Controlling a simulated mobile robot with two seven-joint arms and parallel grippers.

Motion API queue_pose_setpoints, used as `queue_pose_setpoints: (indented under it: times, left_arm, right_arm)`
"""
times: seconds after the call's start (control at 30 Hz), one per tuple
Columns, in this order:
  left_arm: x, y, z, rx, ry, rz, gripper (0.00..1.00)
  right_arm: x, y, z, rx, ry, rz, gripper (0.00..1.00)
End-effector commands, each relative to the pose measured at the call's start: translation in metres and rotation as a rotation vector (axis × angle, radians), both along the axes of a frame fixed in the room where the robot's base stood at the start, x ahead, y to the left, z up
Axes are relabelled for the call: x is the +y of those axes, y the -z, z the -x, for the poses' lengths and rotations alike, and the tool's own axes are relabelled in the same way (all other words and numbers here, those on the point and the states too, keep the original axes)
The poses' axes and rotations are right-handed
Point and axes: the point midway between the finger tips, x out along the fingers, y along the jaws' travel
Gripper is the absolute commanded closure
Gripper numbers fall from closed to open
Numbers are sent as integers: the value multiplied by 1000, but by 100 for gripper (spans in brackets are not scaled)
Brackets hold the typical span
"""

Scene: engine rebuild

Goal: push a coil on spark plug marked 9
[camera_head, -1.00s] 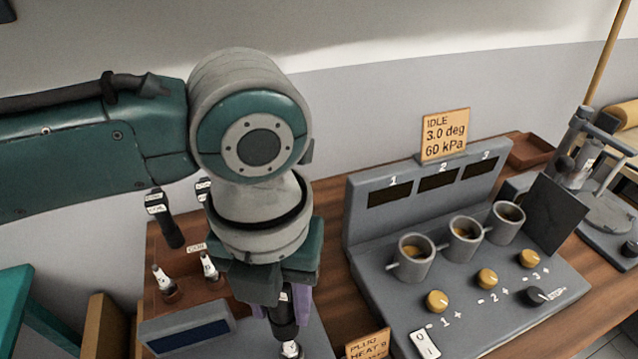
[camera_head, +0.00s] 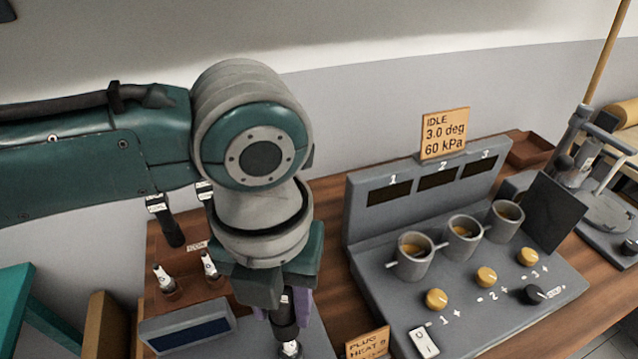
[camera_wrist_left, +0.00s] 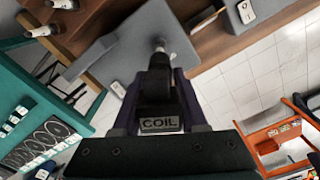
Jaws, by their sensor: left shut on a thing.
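My left gripper (camera_head: 291,308) points down and is shut on a black coil (camera_head: 284,322). The coil is upright between the fingers, and its label reads COIL in the left wrist view (camera_wrist_left: 160,124). A spark plug (camera_head: 290,349) with a pale top stands directly under the coil's lower end, on the grey tester block. The plug also shows beyond the coil in the left wrist view (camera_wrist_left: 160,47). The coil's tip is at or very close to the plug's top; I cannot tell how far it is on. An orange sign (camera_head: 367,344) beside the block reads PLUG HEAT 9. My right gripper is out of view.
Two other spark plugs (camera_head: 209,266) stand in a brown rack behind on the left, with more black coils (camera_head: 166,222) hanging behind them. The grey console (camera_head: 372,271) with cups and yellow knobs stands to the right. A strip of bare wooden bench (camera_head: 332,258) lies between.

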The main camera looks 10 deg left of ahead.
Motion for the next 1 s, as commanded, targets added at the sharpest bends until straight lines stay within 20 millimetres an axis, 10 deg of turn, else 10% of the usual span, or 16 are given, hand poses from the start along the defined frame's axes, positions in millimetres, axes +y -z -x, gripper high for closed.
queue_pose_setpoints:
  times: [1.0]
  left_arm:
    - [0,12,0,-1,0,1,100]
  right_arm:
    - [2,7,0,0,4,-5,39]
